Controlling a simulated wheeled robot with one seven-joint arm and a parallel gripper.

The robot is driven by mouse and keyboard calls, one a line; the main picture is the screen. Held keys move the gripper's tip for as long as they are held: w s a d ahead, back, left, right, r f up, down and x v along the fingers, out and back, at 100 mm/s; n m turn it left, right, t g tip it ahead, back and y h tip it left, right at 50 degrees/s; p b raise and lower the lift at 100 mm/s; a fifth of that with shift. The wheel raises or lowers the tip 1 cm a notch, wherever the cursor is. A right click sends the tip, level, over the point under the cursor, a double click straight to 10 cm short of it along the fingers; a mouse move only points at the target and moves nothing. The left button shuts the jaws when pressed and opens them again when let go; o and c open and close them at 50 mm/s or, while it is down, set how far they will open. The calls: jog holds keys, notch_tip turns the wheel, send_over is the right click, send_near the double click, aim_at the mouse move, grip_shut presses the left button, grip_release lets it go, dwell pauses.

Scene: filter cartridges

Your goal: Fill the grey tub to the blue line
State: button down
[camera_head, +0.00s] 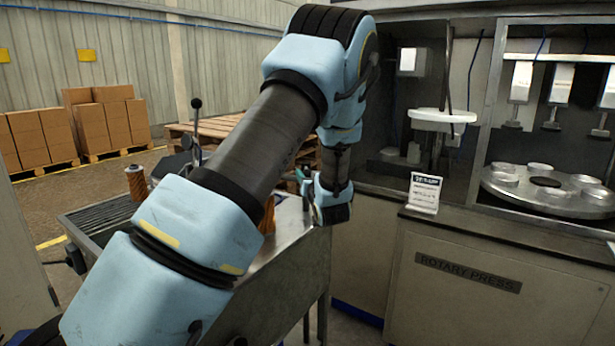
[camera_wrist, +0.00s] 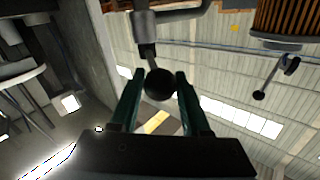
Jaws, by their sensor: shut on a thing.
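My gripper (camera_wrist: 160,75) has two dark green fingers in the wrist view. They are shut on a round black knob (camera_wrist: 160,86) at the end of a grey lever (camera_wrist: 147,52). In the head view my wrist hangs beside the metal bench, and the fingers and the held knob cannot be made out. An orange pleated cartridge (camera_head: 136,183) stands on the bench at left; another (camera_head: 267,216) is partly hidden behind my arm. A pleated cartridge (camera_wrist: 290,16) also shows in the wrist view. I cannot make out the grey tub or its blue line.
A second black-knobbed lever (camera_head: 196,104) rises from the bench (camera_head: 285,262). The rotary press (camera_head: 468,279) stands at right, with several metal cups on its round plate (camera_head: 545,199) and a sign (camera_head: 425,191) on its ledge. Cardboard boxes (camera_head: 105,120) stand at the back left.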

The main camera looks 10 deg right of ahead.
jog(key=shift+a+f, duration=0.1)
jog(key=shift+w+a+f+m+h+b, duration=0.15)
jog(key=shift+a+m+h+b, duration=0.35)
jog(key=shift+h+b, duration=0.5)
jog(key=shift+w+a+r+m+g+h+b, duration=0.2)
jog(key=shift+a+m+h+b, duration=0.4)
jog(key=shift+h+b, duration=0.4)
jog(key=shift+w+a+r+m+g+h+b, duration=0.1)
jog(key=shift+w+a+m+g+h+b, duration=0.15)
jog(key=shift+a+m+h+b, duration=0.7)
jog(key=shift+d+n, duration=0.25)
jog(key=shift+d, duration=0.2)
jog(key=shift+c, duration=1.9)
grip_release()
jog(key=b+v, duration=0.3)
jog(key=v, duration=0.7)
jog(key=shift+s, duration=0.45)
